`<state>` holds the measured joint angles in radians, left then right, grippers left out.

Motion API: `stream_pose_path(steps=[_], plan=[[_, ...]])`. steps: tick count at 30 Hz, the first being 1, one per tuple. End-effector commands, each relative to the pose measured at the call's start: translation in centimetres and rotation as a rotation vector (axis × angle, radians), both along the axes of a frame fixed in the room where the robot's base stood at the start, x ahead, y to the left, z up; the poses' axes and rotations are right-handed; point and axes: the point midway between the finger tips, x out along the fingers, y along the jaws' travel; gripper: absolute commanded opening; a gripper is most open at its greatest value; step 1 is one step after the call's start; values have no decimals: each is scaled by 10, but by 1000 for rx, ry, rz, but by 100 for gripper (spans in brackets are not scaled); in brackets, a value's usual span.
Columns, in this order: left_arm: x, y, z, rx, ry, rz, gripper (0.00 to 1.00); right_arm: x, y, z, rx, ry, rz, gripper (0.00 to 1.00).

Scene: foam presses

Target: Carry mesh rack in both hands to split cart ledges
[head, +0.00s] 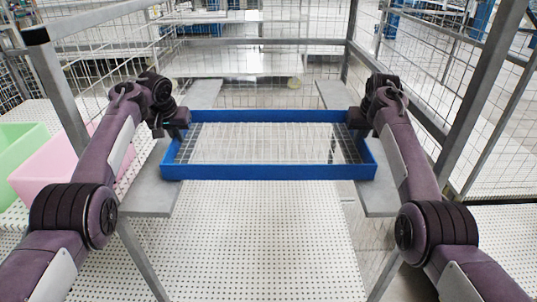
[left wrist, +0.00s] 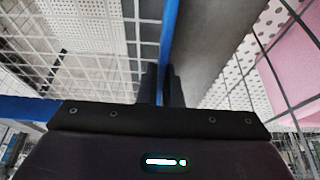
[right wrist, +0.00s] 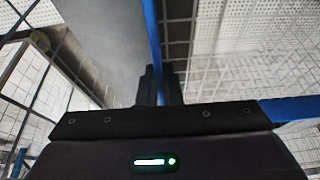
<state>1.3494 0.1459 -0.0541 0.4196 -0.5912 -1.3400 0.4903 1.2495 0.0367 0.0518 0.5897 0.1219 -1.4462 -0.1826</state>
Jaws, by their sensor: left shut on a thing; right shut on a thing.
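The mesh rack is a rectangular blue frame with a wire mesh bottom (head: 268,172). It lies level across the gap between the left cart ledge (head: 150,200) and the right cart ledge (head: 380,200), both flat grey plates. I cannot tell whether it rests on them or hangs just above. My left gripper (head: 187,120) is shut on the rack's left rim, which also shows in the left wrist view (left wrist: 169,30). My right gripper (head: 352,118) is shut on its right rim, seen between the fingers in the right wrist view (right wrist: 152,35).
Grey cart posts and wire mesh side walls (head: 100,45) stand left and right of my arms. A pink bin (head: 65,165) and a green bin (head: 22,150) stand at the left. White perforated floor (head: 260,240) shows between the ledges.

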Motion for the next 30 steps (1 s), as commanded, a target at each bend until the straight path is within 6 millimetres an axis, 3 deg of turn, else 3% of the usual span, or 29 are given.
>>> stream_pose_path(steps=[3, 4, 8, 19, 23, 30], plan=[[1, 0, -8, 0, -4, 0, 0, 1, 0, -9, 0, -4, 0, 0], [0, 0, -6, 0, -1, 0, 9, 0, 0, -6, 0, -1, 0, 9], [0, 0, -6, 0, 0, 0, 26, 0, 0, -6, 0, 0, 0, 26], [-1, 0, -2, -1, -1, -1, 27, 0, 0, -6, 0, 0, 0, 27], [-6, -1, 12, -2, -4, -1, 27, 0, 0, -6, 0, 0, 0, 27], [-26, -1, 60, -3, -5, -1, 27, 0, 0, -6, 0, 0, 0, 27]])
